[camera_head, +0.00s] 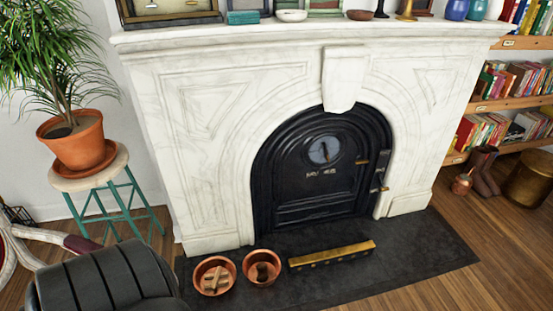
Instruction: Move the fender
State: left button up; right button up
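The fender (331,255) looks like a long, low brass-coloured bar. It lies on the dark hearth slab (420,250) in front of the fireplace's black arched door (318,185). It is slightly slanted, with its right end farther back. Neither of my grippers shows in the head view, and nothing visible touches the fender.
Two terracotta pots (214,276) (262,267) with things inside stand left of the fender. A black padded seat (105,280) is at the lower left, near a stool (95,172) with a potted plant (72,140). Boots and a basket (528,178) stand at right. The right hearth is clear.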

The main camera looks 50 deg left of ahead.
aim_at(341, 255)
jog(key=u, duration=0.9)
jog(key=i+l+u, duration=0.35)
jog(key=i, duration=0.25)
jog(key=i+l+u, duration=0.3)
jog(key=i+l, duration=0.2)
jog(key=i+l+u, duration=0.35)
jog(key=i+l, duration=0.15)
jog(key=l, duration=0.1)
